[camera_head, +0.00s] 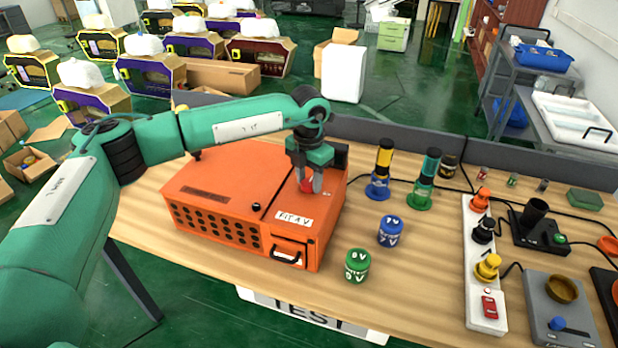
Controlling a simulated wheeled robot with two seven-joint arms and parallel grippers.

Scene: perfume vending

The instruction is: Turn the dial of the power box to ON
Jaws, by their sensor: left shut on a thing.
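The orange power box (225,198) sits on the wooden table at the left, with vent holes on its front and a small drawer-like handle. A red dial (306,185) is on its top near the right side. My left gripper (308,184) points down over the box, its fingers closed around the red dial. The fingers partly hide the dial, so its setting and any ON mark cannot be read. My right gripper is not in view.
Green (357,265) and blue (391,231) canisters stand right of the box. Two taller banded cylinders stand behind them. A white power strip (484,290) with plugs and several small devices fill the table's right side. A low grey partition (400,139) runs along the back edge.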

